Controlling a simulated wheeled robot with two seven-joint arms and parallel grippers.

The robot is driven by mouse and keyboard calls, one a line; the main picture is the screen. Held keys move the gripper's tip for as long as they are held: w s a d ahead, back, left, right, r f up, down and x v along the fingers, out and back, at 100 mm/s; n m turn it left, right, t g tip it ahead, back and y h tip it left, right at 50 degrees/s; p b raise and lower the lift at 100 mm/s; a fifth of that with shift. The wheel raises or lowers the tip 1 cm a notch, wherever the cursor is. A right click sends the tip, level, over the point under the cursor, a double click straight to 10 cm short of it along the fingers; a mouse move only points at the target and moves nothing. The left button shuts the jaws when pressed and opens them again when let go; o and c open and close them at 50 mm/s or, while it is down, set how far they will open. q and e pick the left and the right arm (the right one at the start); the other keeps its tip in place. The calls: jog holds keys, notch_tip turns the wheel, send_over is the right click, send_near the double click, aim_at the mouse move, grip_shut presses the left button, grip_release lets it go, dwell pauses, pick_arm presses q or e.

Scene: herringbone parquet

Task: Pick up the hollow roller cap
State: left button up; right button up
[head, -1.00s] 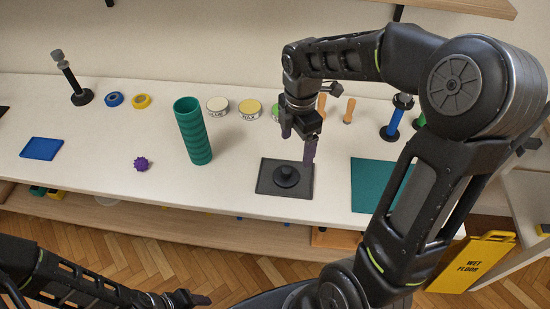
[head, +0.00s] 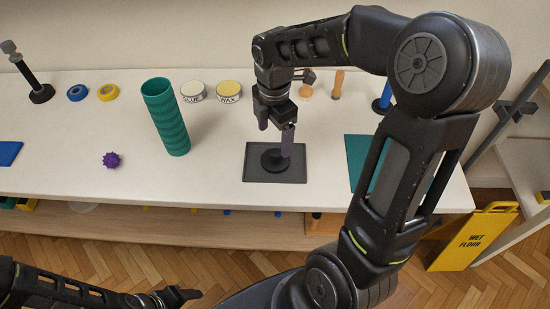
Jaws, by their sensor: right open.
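A black round piece with a broad base and a raised middle, which looks like the hollow roller cap (head: 273,162), sits on a dark grey mat (head: 296,176) on the white table. My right gripper (head: 276,132) is open and points down just above it. One finger overlaps the cap's upper part in the picture. I cannot tell whether they touch. My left gripper (head: 180,296) is low at the bottom left, in front of the table and far from the cap. Its jaw opening is not clear.
A tall green ribbed tube (head: 167,120) stands to the left, with a purple knobbed piece (head: 111,160) beyond it. Glue (head: 192,92) and wax (head: 229,91) tins stand behind. A teal mat (head: 358,160) lies right, partly behind my arm. A yellow wet-floor sign (head: 474,238) stands at right.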

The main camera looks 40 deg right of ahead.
aim_at(275, 152)
jog(key=shift+f, duration=1.3)
jog(key=shift+f+p, duration=0.5)
jog(key=shift+f, duration=2.1)
jog(key=shift+c, duration=0.2)
jog(key=c, duration=1.1)
